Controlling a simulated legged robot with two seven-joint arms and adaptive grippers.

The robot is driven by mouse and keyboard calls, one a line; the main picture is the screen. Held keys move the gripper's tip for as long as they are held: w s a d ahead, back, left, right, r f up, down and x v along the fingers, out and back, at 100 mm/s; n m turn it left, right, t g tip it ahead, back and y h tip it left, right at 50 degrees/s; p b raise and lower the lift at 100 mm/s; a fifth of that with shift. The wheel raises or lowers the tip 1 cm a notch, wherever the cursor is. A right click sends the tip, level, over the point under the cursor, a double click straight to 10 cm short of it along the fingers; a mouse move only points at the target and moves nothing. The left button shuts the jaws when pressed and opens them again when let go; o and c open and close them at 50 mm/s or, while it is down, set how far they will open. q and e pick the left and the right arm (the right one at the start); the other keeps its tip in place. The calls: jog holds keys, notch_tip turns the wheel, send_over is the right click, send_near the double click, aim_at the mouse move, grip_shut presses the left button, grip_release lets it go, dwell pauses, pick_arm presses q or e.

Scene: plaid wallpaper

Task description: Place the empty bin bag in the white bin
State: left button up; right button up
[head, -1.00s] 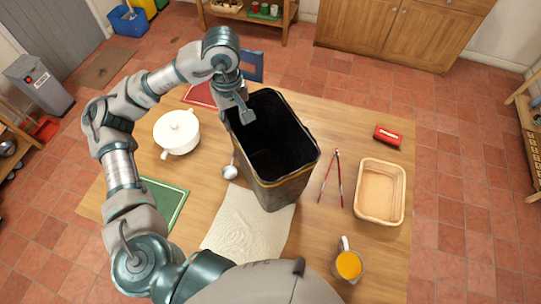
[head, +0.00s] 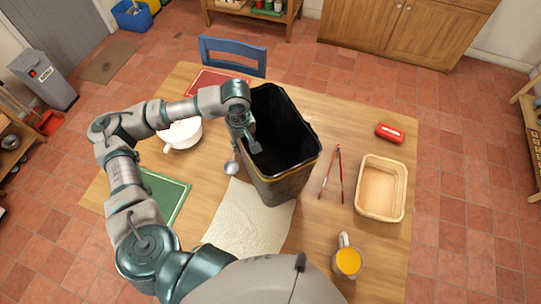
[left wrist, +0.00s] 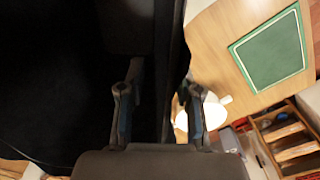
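A tall dark bin (head: 283,185) with a yellow band below its rim stands on the table. Its inside is black; I cannot tell whether that is a bin bag or the bin's own wall. My left gripper (head: 247,138) is at the bin's left rim, with one finger inside. In the left wrist view my left gripper (left wrist: 158,105) is open, its fingers apart on either side of the bin's dark wall (left wrist: 172,60). No clearly white bin shows; a light grey bin (head: 45,82) stands on the floor at far left. My right gripper is out of view.
A white pot (head: 183,134), ladle (head: 231,168), cloth (head: 240,222) and green mat (head: 165,195) lie left of or before the bin. Tongs (head: 325,181), a basket (head: 381,188), a red case (head: 389,132) and a juice jug (head: 348,261) are right. A blue chair (head: 232,47) stands behind.

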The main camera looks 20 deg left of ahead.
pick_arm(q)
grip_shut()
jog(key=shift+a, duration=0.15)
